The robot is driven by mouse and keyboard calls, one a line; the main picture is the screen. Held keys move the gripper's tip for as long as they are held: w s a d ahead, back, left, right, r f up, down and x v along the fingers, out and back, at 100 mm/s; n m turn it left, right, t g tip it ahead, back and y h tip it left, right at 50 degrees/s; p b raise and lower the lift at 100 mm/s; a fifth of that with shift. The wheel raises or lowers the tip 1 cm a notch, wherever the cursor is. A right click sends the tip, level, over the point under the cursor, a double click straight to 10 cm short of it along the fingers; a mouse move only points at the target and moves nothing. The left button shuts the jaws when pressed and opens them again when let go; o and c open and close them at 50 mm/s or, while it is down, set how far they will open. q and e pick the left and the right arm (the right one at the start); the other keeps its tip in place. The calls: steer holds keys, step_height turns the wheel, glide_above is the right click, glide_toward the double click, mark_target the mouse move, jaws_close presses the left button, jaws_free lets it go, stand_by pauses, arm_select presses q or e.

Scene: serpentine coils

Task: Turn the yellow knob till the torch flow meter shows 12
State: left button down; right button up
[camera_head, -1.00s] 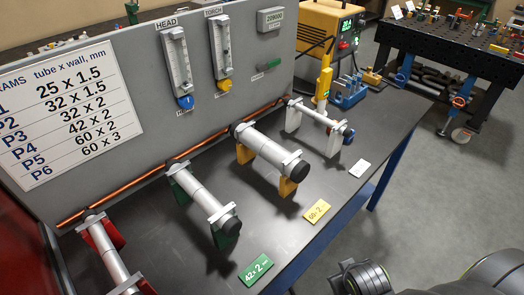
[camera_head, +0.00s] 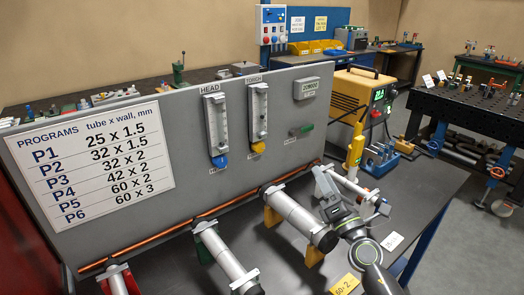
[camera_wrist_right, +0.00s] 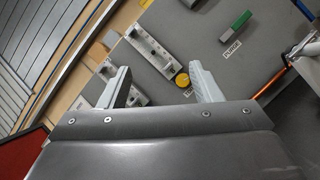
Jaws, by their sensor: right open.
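The yellow knob (camera_head: 257,147) sits at the foot of the torch flow meter (camera_head: 258,110) on the grey panel. In the right wrist view the yellow knob (camera_wrist_right: 182,80) shows between my finger directions, closer to the right-hand finger and beyond the tips. The torch flow meter (camera_wrist_right: 150,48) runs up-left from it there. My right gripper (camera_head: 324,180) is open and empty, out in front of the panel; its fingers (camera_wrist_right: 160,67) are spread in the wrist view. The flow meter scale is too small to read. My left gripper is not in view.
The head flow meter (camera_head: 216,125) with its blue knob (camera_head: 220,161) stands left of the torch meter. A green purge switch (camera_head: 302,130) is to the right. Tubes on stands (camera_head: 300,218) and a copper tube (camera_head: 200,215) lie below, in front of the panel.

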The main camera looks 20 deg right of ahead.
steer(key=w+a+n+g+y, duration=0.3)
steer(key=w+n+y, duration=0.1)
steer(key=n, duration=0.3)
steer(key=n+g, duration=0.3)
steer(key=n, duration=0.2)
glide_toward(261, 149)
steer(key=shift+w+a, duration=0.15)
steer(key=shift+w, duration=0.15)
steer(key=b+x, duration=0.1)
steer(key=x, duration=0.6)
steer(key=shift+w+b, duration=0.25)
steer(key=shift+b, duration=0.05)
steer(key=shift+w+a, duration=0.35)
steer(key=shift+w, duration=0.3)
steer(key=shift+r, duration=0.1)
